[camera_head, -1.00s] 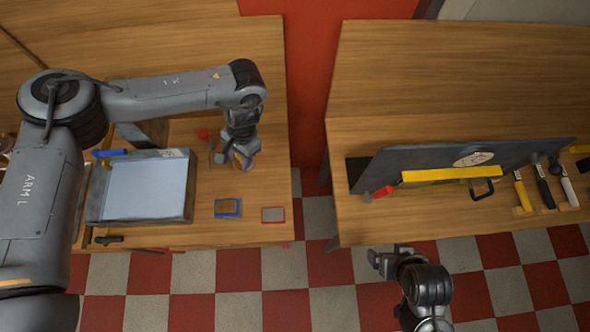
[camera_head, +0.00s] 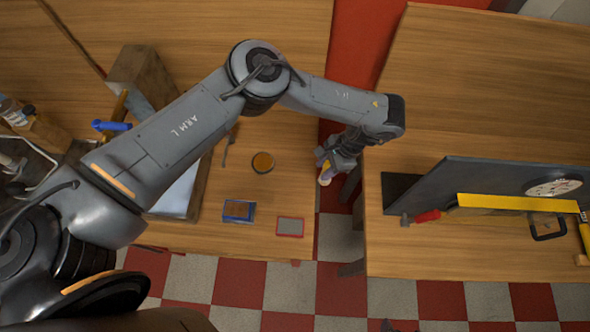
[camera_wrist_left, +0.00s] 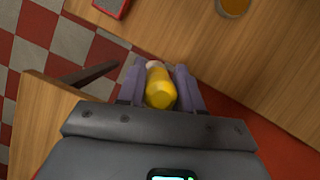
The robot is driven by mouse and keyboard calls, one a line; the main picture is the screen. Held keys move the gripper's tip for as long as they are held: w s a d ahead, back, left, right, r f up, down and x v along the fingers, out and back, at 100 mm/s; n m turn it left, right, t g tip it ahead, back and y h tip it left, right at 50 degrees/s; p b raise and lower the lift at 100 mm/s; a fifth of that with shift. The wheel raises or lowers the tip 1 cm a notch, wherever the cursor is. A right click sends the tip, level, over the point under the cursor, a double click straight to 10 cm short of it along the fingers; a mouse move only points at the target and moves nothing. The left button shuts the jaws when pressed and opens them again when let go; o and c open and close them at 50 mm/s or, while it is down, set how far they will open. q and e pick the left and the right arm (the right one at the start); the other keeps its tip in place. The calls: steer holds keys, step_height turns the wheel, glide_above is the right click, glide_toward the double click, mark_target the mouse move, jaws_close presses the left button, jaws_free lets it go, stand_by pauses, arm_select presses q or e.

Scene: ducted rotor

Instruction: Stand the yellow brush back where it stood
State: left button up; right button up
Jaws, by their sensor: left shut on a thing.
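My left gripper (camera_head: 326,170) is over the gap between the two benches, just past the left bench's right edge. In the left wrist view its two fingers (camera_wrist_left: 160,88) are shut on the yellow brush (camera_wrist_left: 160,94). The brush's rounded yellow end faces the wrist camera, and a pale part shows beyond it. In the head view only a small pale end of the brush (camera_head: 325,181) shows below the fingers. A small dark piece at the bottom edge may be my right gripper (camera_head: 387,326); its jaws cannot be made out.
A round amber pot (camera_head: 262,162), a blue-edged box (camera_head: 239,210) and a red-edged block (camera_head: 290,226) are on the left bench. On the right bench stand a dark leaning panel (camera_head: 480,185) with a yellow bar (camera_head: 515,203), and a red-handled tool (camera_head: 427,216).

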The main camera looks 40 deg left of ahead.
arm_select(q)
steer(key=s+a+f, duration=0.1)
steer(key=a+f, duration=0.2)
steer(key=s+a+f+b, duration=0.1)
steer(key=a+f, duration=0.2)
steer(key=s+a+f+b, duration=0.1)
steer(key=s+a+f, duration=0.1)
steer(key=a+f, duration=0.1)
steer(key=shift+a+f, duration=0.35)
steer(key=shift+f, duration=0.2)
steer(key=shift+w, duration=0.1)
steer(key=shift+f, duration=0.15)
steer(key=o, duration=1)
steer(key=shift+o, duration=0.2)
